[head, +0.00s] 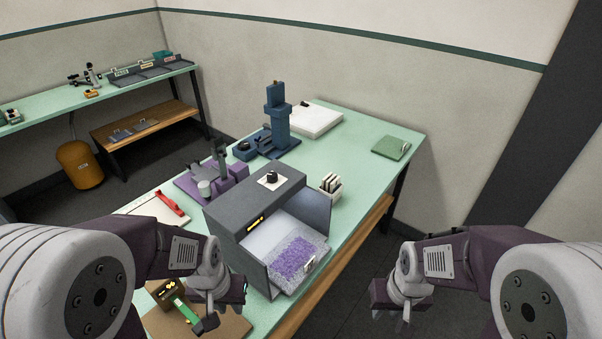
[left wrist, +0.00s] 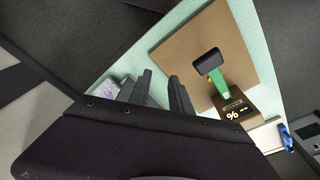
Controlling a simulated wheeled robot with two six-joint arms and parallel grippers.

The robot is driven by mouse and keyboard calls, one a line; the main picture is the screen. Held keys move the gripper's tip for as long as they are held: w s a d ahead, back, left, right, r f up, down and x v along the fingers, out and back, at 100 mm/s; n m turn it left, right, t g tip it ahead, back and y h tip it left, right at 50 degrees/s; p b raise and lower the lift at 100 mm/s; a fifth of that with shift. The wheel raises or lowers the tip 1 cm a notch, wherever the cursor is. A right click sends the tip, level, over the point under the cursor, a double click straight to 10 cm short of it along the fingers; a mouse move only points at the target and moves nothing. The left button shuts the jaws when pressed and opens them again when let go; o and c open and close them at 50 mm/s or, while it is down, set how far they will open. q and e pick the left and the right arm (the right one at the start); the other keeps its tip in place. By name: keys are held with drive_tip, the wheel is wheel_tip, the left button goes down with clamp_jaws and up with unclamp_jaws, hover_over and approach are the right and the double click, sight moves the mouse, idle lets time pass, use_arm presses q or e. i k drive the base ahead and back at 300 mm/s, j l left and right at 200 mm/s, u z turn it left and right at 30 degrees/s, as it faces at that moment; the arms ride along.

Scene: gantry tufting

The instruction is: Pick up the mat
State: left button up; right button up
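A pale mat with a purple tufted middle (head: 292,258) lies flat in the open front of a dark grey box machine (head: 240,213). A small pale tab stands at its right front edge. A speckled pale patch beside the fingers in the left wrist view (left wrist: 127,87) looks like part of it. My left gripper (head: 212,302) is in front and left of the box, apart from the mat. Its two fingers are spread and empty in the left wrist view (left wrist: 160,92). My right gripper (head: 398,310) hangs off the table's right side; its fingers are too unclear to judge.
A brown board (head: 235,326) with a green-handled, black-ended tool (head: 186,308) lies near my left gripper. A white holder (head: 328,188) stands right of the box. A green pad (head: 390,147) lies at the far right corner.

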sight(291, 262)
drive_tip(key=k+l+u, duration=0.15)
drive_tip(key=u, duration=0.25)
drive_tip(key=k+l+u, duration=0.2)
drive_tip(key=u, duration=0.2)
drive_tip(key=l, duration=0.15)
